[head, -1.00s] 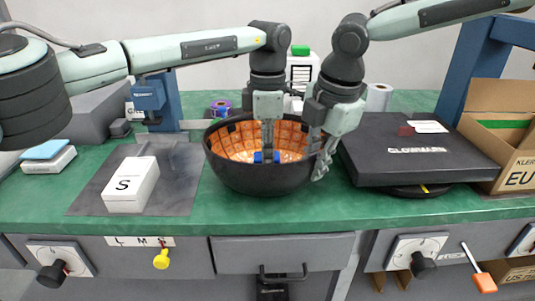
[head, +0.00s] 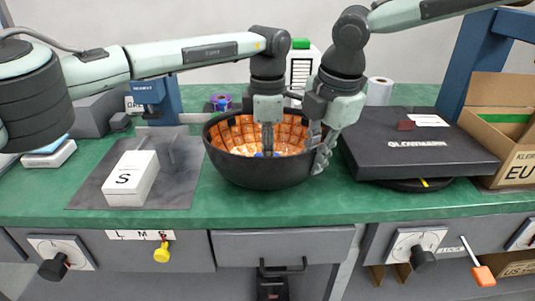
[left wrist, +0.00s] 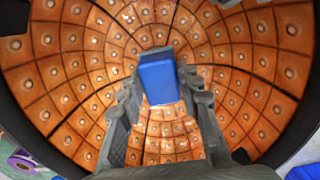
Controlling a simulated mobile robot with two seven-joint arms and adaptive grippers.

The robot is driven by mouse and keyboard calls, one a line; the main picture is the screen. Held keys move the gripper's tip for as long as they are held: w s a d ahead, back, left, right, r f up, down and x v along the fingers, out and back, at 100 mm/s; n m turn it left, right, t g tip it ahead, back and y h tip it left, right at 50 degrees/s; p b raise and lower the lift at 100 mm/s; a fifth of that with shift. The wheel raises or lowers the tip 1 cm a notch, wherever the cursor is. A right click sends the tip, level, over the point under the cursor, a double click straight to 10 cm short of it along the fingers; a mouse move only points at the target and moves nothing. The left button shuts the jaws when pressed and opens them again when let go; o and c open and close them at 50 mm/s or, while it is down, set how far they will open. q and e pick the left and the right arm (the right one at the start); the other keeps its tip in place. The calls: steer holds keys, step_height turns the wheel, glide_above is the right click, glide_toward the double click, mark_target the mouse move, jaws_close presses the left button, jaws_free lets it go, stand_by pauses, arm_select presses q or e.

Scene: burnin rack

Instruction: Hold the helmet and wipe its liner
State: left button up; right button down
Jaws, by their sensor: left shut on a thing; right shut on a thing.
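The helmet (head: 258,177) is a dark bowl shape lying open side up on the green bench. Its orange tiled liner (head: 232,136) faces up and fills the left wrist view (left wrist: 75,70). My left gripper (head: 267,148) reaches down inside the helmet. It is shut on a blue block (left wrist: 158,78), against or just above the liner; I cannot tell which. In the head view only a sliver of the blue block shows. My right gripper (head: 318,158) is shut on the helmet's right rim; its fingers partly cover that rim.
A white box marked S (head: 130,180) stands on a grey mat (head: 182,180) at the left. A black case (head: 415,158) lies close to the helmet's right. A cardboard box (head: 510,145) is farther right.

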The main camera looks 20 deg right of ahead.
arm_select(q)
steer(key=shift+w+a, duration=0.15)
steer(key=shift+a, duration=0.3)
steer(key=shift+s+d+f, duration=0.1)
steer(key=shift+s+d, duration=0.05)
steer(key=shift+d, duration=0.35)
steer(key=shift+s+d, duration=0.15)
steer(key=shift+d, duration=0.3)
steer(key=shift+w+a, duration=0.3)
steer(key=shift+a, duration=0.65)
steer(key=shift+d, duration=0.1)
